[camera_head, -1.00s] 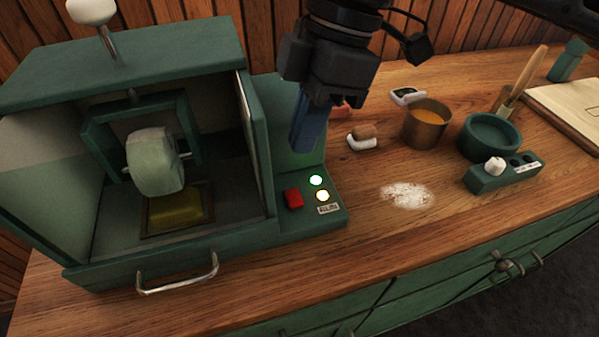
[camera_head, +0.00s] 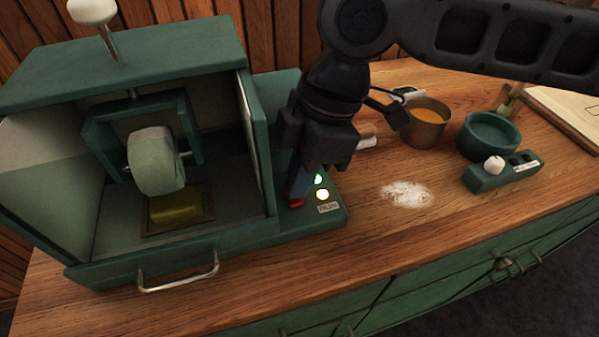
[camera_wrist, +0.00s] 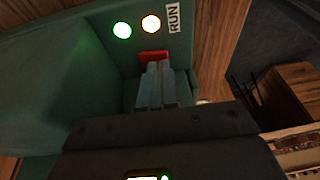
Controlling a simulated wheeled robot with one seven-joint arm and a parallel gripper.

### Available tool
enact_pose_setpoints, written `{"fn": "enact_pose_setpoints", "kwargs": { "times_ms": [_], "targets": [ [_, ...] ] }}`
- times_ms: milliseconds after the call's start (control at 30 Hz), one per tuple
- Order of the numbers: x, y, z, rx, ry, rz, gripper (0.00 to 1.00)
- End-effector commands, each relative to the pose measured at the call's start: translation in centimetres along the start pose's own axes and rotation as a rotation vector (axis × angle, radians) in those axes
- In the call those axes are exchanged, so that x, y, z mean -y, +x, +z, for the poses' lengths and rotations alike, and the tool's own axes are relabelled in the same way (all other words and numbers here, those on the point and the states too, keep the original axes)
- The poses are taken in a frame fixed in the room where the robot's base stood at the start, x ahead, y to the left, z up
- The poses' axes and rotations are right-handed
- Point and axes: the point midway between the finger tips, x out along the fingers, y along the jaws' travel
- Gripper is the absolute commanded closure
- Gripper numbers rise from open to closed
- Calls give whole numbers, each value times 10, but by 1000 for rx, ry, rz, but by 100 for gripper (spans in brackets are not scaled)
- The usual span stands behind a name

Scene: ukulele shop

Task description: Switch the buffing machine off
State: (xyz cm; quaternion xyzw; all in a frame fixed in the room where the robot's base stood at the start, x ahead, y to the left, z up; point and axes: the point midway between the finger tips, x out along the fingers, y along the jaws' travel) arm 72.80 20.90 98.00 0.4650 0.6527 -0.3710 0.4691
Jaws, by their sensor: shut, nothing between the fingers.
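The green buffing machine (camera_head: 120,75) stands at the left of the bench with its pale buffing wheel (camera_head: 155,160) inside. Its side panel carries a red switch (camera_head: 296,203), a green light (camera_head: 318,179), a yellowish-white light (camera_head: 322,195) and a small label (camera_head: 327,208). Both lights are lit. The label there reads RUN (camera_wrist: 173,17).
A copper pot (camera_head: 427,125) with orange contents, a green bowl (camera_head: 489,137) and a green holder block (camera_head: 505,172) stand to the right. White powder (camera_head: 407,194) lies on the wooden bench. The machine's open hood wall (camera_head: 257,140) rises close left of my gripper.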

Motion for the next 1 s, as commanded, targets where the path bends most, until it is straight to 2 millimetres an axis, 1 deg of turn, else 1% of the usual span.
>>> {"fn": "enact_pose_setpoints", "kwargs": {
  "times_ms": [100, 300, 367, 667, 1000],
  "targets": [
    [5, 9, 2, -2, -19, 50, 100],
    [11, 15, 4, 0, -63, 201, 100],
    [10, 10, 3, 4, -59, 193, 100],
    [7, 9, 2, 4, -58, 190, 100],
    [-6, 8, 2, 3, -59, 190, 100]
  ]
}}
